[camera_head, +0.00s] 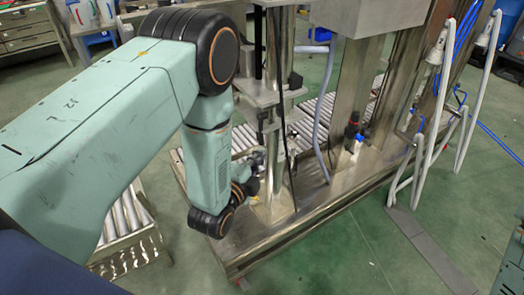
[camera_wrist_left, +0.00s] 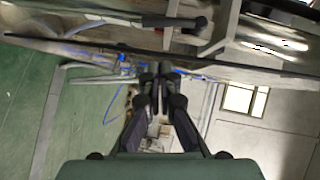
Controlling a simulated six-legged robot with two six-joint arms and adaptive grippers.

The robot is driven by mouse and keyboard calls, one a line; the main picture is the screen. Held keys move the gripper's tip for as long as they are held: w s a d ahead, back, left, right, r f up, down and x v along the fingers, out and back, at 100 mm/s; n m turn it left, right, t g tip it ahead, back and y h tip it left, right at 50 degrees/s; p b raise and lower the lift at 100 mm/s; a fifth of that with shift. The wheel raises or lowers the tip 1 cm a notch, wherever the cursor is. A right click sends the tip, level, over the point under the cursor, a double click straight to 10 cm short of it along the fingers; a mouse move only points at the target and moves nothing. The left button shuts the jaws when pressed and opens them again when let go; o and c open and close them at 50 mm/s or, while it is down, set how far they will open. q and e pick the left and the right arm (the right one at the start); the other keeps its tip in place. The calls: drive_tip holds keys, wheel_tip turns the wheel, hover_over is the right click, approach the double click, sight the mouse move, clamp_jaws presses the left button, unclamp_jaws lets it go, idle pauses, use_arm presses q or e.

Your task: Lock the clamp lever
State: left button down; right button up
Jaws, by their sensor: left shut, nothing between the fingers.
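My left arm reaches in from the left to the metal machine column (camera_head: 281,60). My left gripper (camera_head: 257,160) is small and partly hidden behind my wrist, close to the column's lower fittings. In the left wrist view my left gripper (camera_wrist_left: 160,75) is shut, its dark fingertips together with nothing between them. A dark bar with a rounded end (camera_wrist_left: 180,22) lies above the fingertips in that picture, apart from them. It may be the clamp lever, but I cannot tell for sure, nor whether it is locked. My right gripper is not in view.
A roller conveyor (camera_head: 125,217) passes behind my left arm. The machine's steel base (camera_head: 310,213) runs along the floor. White bent-tube frames (camera_head: 430,130) and blue hoses (camera_head: 462,45) stand at the right. Green floor (camera_head: 345,250) in front is clear.

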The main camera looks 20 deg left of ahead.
use_arm(q)
drive_tip(key=shift+s, duration=3.45)
drive_tip(key=s+a+f+n+g+y, duration=0.1)
drive_tip(key=s+a+f+n+g, duration=0.1)
drive_tip(key=s+f+n+g, duration=1)
drive_tip(key=s+n+g, duration=0.1)
drive_tip(key=s, duration=0.7)
drive_tip(key=s+a+f+n+g, duration=0.1)
drive_tip(key=s+f+n+g, duration=0.1)
drive_tip(key=s, duration=0.7)
drive_tip(key=shift+s+a+f+n+g+p, duration=0.15)
drive_tip(key=shift+a+f+n+g+p, duration=0.15)
drive_tip(key=shift+n+g, duration=0.7)
